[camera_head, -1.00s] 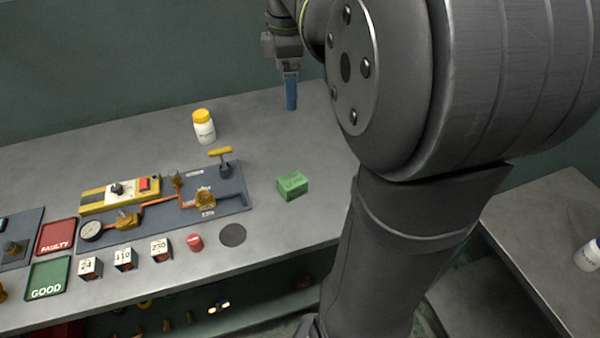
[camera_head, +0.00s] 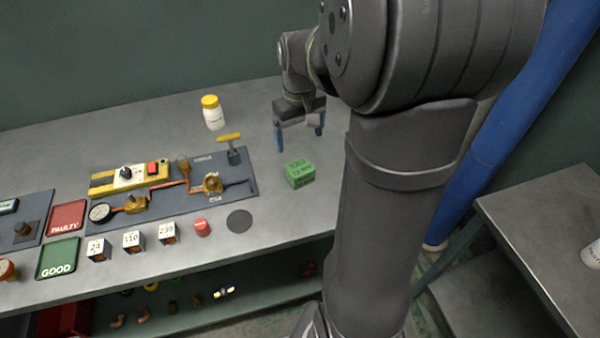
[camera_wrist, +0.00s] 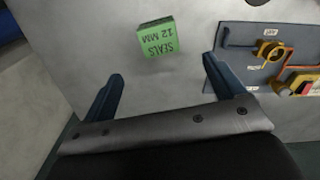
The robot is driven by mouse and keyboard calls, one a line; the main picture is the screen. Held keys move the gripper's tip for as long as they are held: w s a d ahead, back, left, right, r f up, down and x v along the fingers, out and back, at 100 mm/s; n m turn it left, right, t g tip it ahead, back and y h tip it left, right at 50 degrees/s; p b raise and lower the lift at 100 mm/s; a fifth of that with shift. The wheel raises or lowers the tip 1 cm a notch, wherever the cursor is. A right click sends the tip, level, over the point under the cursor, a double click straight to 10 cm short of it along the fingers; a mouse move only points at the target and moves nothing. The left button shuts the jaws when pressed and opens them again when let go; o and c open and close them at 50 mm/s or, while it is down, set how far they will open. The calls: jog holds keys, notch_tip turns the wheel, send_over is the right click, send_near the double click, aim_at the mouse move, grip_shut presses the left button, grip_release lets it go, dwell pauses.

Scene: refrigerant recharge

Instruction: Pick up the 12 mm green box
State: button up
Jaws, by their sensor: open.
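The green box (camera_head: 299,174) sits on the grey bench near its right end, right of the dark panel. In the wrist view the green box (camera_wrist: 158,37) reads "SEALS 12 MM", upside down, and lies ahead of my fingertips, between their lines. My gripper (camera_head: 299,142) is open and empty, behind the box in the head view, with its blue fingers spread and pointing down. In the wrist view my gripper (camera_wrist: 163,68) shows both fingers apart, not touching the box.
A dark panel (camera_head: 245,189) with a yellow-handled valve and copper pipes lies left of the box. A white bottle (camera_head: 213,117) with a yellow cap stands behind it. A round dark disc (camera_head: 239,221) and red cap (camera_head: 202,228) lie in front. Bench around the box is clear.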

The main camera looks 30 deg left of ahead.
aim_at(300, 167)
notch_tip(300, 167, down, 8)
jog(key=shift+r, duration=0.1)
jog(key=shift+w+f, duration=0.2)
jog(key=shift+f, duration=2.35)
jog(key=c, duration=1.1)
jog(key=shift+o, duration=0.2)
jog(key=shift+a+r, duration=0.1)
